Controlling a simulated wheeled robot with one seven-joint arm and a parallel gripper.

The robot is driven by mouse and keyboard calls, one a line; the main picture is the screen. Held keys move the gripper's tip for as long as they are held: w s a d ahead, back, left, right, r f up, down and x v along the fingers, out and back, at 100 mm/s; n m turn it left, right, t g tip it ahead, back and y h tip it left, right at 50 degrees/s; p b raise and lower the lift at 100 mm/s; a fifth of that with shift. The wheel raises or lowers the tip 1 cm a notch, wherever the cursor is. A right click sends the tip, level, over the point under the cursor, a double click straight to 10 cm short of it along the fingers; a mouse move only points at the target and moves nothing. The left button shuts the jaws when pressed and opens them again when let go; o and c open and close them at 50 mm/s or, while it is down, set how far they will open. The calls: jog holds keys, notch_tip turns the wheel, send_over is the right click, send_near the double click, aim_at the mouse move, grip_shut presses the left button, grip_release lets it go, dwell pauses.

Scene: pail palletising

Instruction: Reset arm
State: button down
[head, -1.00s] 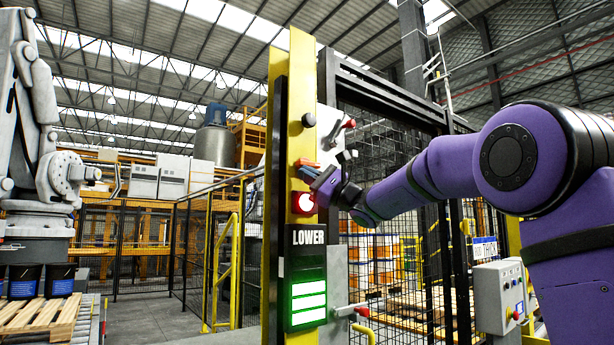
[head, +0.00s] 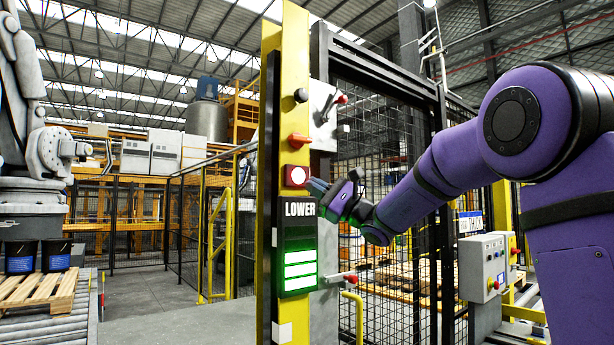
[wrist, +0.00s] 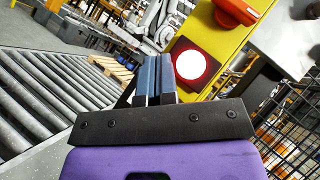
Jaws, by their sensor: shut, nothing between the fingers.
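My gripper (head: 318,186) is shut and empty in the head view, at the end of my purple arm. It is just right of the yellow post, slightly below the lit red button (head: 296,176) and beside the LOWER sign (head: 300,209). In the wrist view the shut blue fingers (wrist: 154,78) point up toward the post, with the lit button (wrist: 192,65) to their right. I cannot tell whether the fingertips touch anything. An orange-red knob (head: 298,141) sits above the button and also shows in the wrist view (wrist: 244,12).
The yellow post (head: 294,80) carries a green light panel (head: 299,271) and stands by a mesh fence (head: 400,180). A grey control box (head: 487,268) is at right. At left, a pallet (head: 38,289) with dark pails (head: 56,256) rests on a roller conveyor (head: 60,325).

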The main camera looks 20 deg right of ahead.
jog(key=shift+s+d+f, duration=0.15)
jog(key=shift+s+f, duration=0.25)
jog(key=shift+f, duration=0.05)
jog(key=s+a+f+n+g+h, duration=0.45)
jog(key=s+f, duration=0.25)
jog(key=s, duration=0.3)
jog(key=s+a+f+n+g+h, duration=0.35)
jog(key=s+a+f+g, duration=0.2)
jog(key=s, duration=0.55)
jog(key=s+d+f+n+h, duration=0.6)
jog(key=s+d+f+h, duration=0.5)
jog(key=s, duration=0.5)
notch_tip(320, 180, down, 2)
jog(key=shift+s+d+n+t, duration=0.15)
jog(key=shift+d+n+t, duration=0.2)
jog(key=shift+d, duration=0.25)
